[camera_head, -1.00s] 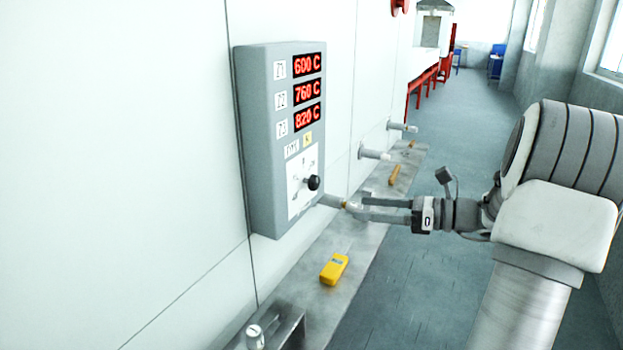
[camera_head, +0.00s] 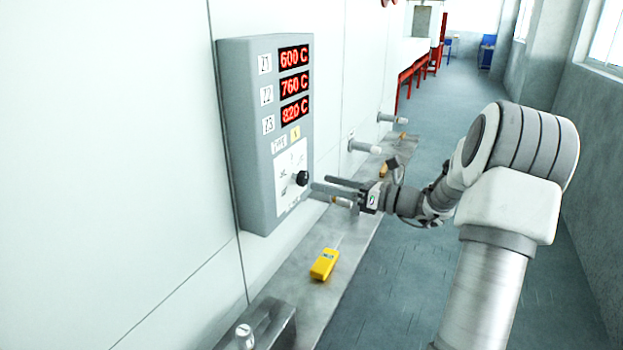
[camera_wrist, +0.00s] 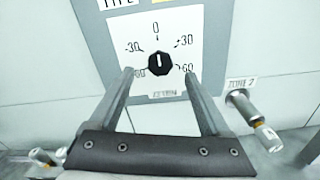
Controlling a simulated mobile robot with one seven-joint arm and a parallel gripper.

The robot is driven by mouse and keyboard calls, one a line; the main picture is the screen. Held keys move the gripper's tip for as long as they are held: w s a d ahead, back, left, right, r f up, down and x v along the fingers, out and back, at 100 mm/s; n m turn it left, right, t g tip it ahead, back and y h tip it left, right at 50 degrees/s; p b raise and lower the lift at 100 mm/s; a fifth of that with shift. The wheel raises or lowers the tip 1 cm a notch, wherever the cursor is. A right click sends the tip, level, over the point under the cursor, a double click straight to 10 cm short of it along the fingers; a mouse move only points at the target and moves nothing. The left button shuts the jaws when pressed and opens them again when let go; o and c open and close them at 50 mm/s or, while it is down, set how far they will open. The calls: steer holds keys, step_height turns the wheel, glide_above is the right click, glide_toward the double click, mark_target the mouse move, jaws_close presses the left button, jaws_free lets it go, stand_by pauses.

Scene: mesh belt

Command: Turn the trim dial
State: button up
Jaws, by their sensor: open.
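The trim dial (camera_head: 302,178) is a black knob on a white scale plate, low on the grey control box (camera_head: 228,130). In the wrist view the dial (camera_wrist: 161,63) has a white pointer mark pointing up toward 0, with -30 and 30 on either side and 60 marks lower down. My gripper (camera_head: 322,184) is open and empty in front of the plate, its fingertips close to the dial. In the wrist view my gripper's fingers (camera_wrist: 158,72) stand left and right of the dial, with a gap on both sides. Whether the fingertips reach its depth I cannot tell.
Red displays (camera_head: 294,84) on the box read 600, 760 and 820 C. A yellow handheld device (camera_head: 324,264) lies on the metal ledge (camera_head: 345,235) below. Pipe stubs (camera_head: 365,147) stick out from the wall beyond the box. The floor at right is clear.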

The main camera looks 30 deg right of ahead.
mark_target(306, 179)
steer(key=shift+x, duration=2.35)
jaws_close()
steer(key=shift+f, duration=0.1)
